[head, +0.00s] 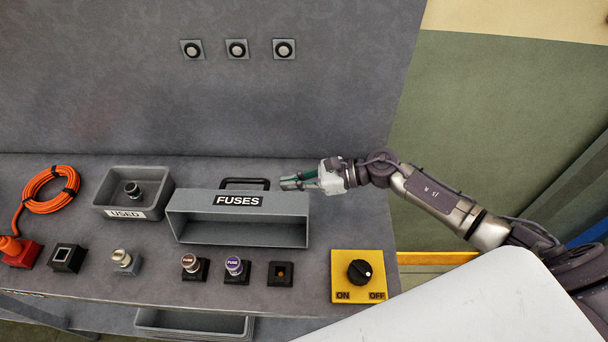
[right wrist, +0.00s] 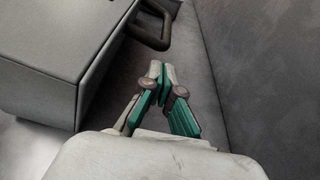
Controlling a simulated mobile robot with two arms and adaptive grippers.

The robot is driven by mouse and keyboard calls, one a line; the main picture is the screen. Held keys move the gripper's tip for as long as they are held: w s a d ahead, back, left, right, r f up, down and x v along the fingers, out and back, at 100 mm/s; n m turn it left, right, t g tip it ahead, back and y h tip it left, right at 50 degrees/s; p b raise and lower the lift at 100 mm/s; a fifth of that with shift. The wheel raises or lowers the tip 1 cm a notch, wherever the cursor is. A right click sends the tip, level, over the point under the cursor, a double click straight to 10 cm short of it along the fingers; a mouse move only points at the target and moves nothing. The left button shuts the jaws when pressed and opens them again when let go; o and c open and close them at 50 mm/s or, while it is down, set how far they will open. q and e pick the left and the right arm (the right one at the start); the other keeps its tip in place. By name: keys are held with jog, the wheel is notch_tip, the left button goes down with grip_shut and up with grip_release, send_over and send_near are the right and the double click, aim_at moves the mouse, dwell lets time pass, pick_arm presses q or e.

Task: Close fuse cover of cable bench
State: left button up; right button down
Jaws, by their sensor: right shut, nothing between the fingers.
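The fuse cover (head: 190,200) is a grey box-shaped cover labelled FUSES on the bench. It stands open, with its hollow side toward the front, behind the row of fuse sockets. Its black handle (head: 245,181) sticks out at the back, near the bench's rear wall. My right gripper (head: 283,184) is shut and empty, just right of the handle and behind the cover's right end. In the right wrist view my shut fingertips (right wrist: 161,70) point toward the handle (right wrist: 154,28), with a gap between them; the cover (right wrist: 55,50) is at the left. My left gripper is not in view.
Fuses (head: 190,265) (head: 235,268) stand in sockets before the cover, beside an empty-looking socket (head: 281,273). A grey USED tray (head: 160,190) is to the left. A yellow ON/OFF switch (head: 359,272) sits front right. The bench's rear wall (head: 330,100) rises close behind my gripper.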

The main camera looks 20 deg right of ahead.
jog(key=p+x, duration=0.1)
jog(key=x, duration=0.2)
jog(key=shift+w+a, duration=0.2)
jog(key=shift+a, duration=0.15)
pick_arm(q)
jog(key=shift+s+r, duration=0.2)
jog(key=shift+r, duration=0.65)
pick_arm(e)
jog(key=shift+w+a+f, duration=0.1)
jog(key=shift+a+f, duration=0.15)
jog(key=shift+a, duration=0.05)
